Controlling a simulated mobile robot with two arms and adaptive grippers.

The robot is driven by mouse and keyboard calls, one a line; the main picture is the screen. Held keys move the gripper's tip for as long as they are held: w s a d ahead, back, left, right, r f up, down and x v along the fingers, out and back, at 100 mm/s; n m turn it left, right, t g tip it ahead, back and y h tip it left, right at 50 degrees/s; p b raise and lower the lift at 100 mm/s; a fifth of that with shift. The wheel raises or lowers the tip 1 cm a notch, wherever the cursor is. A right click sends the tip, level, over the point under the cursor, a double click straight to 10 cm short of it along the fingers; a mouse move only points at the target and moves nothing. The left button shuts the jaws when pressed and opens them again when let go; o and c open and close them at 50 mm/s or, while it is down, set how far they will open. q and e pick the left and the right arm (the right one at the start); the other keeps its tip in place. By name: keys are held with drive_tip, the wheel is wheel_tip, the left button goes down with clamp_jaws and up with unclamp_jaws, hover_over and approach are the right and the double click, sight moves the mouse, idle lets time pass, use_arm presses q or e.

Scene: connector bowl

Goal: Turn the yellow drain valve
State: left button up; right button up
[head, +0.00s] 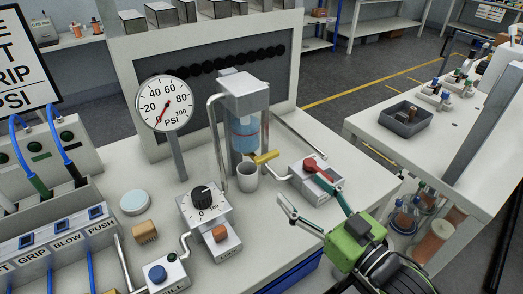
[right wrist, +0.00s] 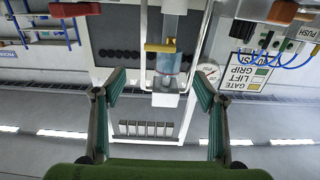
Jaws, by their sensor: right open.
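The yellow drain valve (head: 266,157) is a short bar handle at the lower front of the filter unit, just below its clear blue bowl (head: 244,135). In the right wrist view the yellow handle (right wrist: 160,47) lies beyond and between my fingertips, beside the blue bowl (right wrist: 167,65). My right gripper (head: 298,184) is open and empty, to the right of and nearer than the valve, with a gap between them. It also shows in the right wrist view (right wrist: 157,84), fingers spread wide. My left gripper is not in view.
A block with a red knob (head: 313,175) is close to one right finger. A pressure gauge (head: 165,104), a black dial regulator (head: 204,205) and a push-button box (head: 165,274) stand to the left.

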sight(269, 157)
drive_tip(key=p+x, duration=0.2)
drive_tip(key=x, duration=1.1)
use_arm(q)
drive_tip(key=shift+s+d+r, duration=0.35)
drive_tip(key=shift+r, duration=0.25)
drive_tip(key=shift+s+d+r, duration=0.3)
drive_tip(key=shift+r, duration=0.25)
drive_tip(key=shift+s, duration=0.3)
use_arm(e)
drive_tip(key=c, duration=1.1)
